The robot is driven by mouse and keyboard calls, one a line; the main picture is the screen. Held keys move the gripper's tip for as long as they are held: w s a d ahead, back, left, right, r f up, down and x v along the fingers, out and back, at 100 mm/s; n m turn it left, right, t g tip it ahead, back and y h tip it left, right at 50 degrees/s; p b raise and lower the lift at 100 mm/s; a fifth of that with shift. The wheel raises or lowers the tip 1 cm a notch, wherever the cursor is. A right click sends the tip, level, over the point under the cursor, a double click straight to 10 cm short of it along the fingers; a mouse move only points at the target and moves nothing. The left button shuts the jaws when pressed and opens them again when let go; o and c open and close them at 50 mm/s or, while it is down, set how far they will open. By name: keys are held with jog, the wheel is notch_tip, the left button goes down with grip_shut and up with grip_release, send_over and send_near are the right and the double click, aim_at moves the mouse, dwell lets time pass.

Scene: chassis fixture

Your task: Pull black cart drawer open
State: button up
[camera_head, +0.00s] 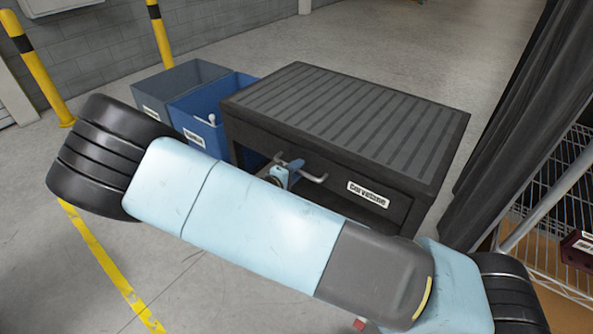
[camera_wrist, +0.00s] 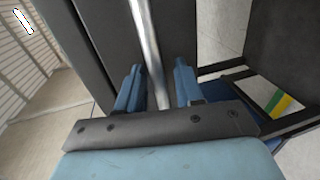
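The black cart (camera_head: 420,150) with a ribbed top stands in the middle of the head view. Its drawer front (camera_head: 335,172) carries a white label and a grey metal bar handle (camera_head: 317,179). No gap shows around the drawer in the visible part; my arm hides its lower left. My gripper (camera_head: 281,173) is at the left part of the handle. In the wrist view, the handle bar (camera_wrist: 146,40) runs between the two blue fingers of my gripper (camera_wrist: 158,75). The fingers are apart, with visible space beside the bar, so they do not clamp it.
A blue bin (camera_head: 204,108) and a grey bin (camera_head: 180,78) stand just left of the cart. A dark curtain (camera_head: 510,120) and wire shelving (camera_head: 560,190) are at the right. Yellow posts (camera_head: 40,70) stand far left. Floor behind the cart is clear.

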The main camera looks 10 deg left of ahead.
jog(key=shift+w, duration=0.1)
grip_shut()
dwell(0.3)
